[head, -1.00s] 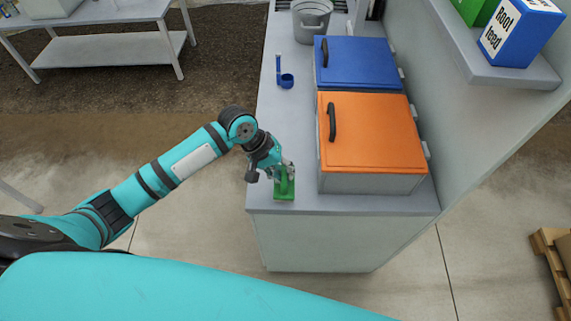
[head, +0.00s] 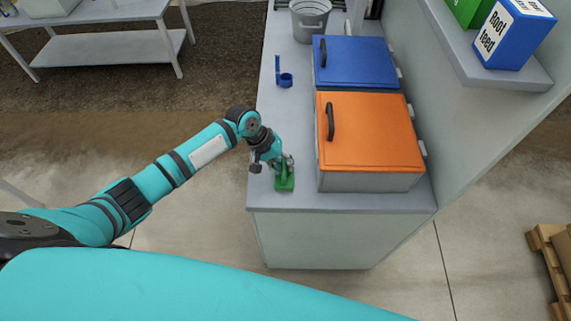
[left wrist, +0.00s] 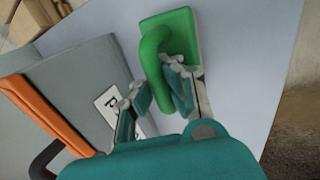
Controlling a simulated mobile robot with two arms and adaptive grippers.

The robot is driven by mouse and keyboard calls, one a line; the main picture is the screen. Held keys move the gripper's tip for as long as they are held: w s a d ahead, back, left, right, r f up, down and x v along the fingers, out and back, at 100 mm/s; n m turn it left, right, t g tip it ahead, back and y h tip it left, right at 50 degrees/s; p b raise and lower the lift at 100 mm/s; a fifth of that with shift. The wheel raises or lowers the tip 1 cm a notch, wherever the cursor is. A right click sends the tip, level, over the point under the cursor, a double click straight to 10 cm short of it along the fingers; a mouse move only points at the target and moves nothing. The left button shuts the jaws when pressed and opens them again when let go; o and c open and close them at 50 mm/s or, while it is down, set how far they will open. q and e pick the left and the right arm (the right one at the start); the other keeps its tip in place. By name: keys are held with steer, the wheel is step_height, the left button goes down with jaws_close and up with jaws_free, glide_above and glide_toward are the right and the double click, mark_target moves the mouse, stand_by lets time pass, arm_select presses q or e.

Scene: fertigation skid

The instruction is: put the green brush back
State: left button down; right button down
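The green brush (head: 284,183) is at the near end of the grey counter, left of the orange-lidded box. My left gripper (head: 281,164) is over it from above. In the left wrist view, the brush (left wrist: 185,32) shows its flat block and arched handle. The lower handle is partly hidden by the fingers. I cannot tell if the brush touches the counter. My right gripper is not in view.
The orange-lidded box (head: 370,133) and blue-lidded box (head: 358,63) stand along the wall. A blue scoop or holder (head: 285,80) and a grey bucket (head: 310,20) are farther back. The counter's left strip (head: 280,115) is clear between scoop and brush.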

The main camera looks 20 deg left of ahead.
arm_select(q)
steer(key=c, duration=1.5)
jaws_free()
steer(key=shift+s+f, duration=0.1)
steer(key=shift+r, duration=0.2)
steer(key=b+v, duration=0.1)
steer(key=v, duration=1.1)
